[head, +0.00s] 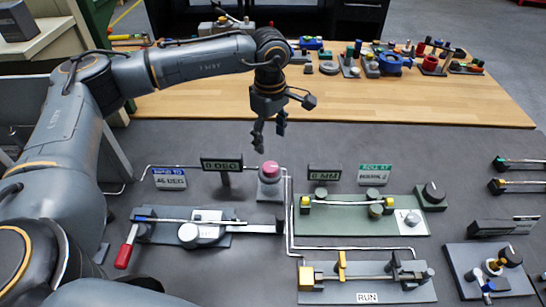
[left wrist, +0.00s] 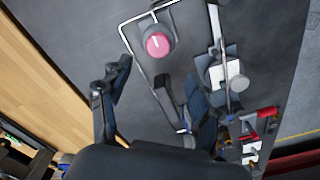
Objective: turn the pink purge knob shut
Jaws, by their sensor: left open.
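The pink purge knob (head: 270,168) sits on a grey base on the dark panel, near the middle of the head view. It also shows in the left wrist view (left wrist: 158,43), with a white line marked on its top. My left gripper (head: 270,147) is open and empty, pointing down above and just behind the knob. In the left wrist view its fingers (left wrist: 150,95) are spread apart, and the knob lies beyond them, apart from both. My right gripper is in neither view.
A "0 DEG" sign (head: 222,164) stands left of the knob and a "0 MM" sign (head: 325,172) right. Thin pipes (head: 288,215) run beside the knob. A red-handled lever (head: 127,247) is at front left. A wooden bench (head: 420,98) with several parts lies behind.

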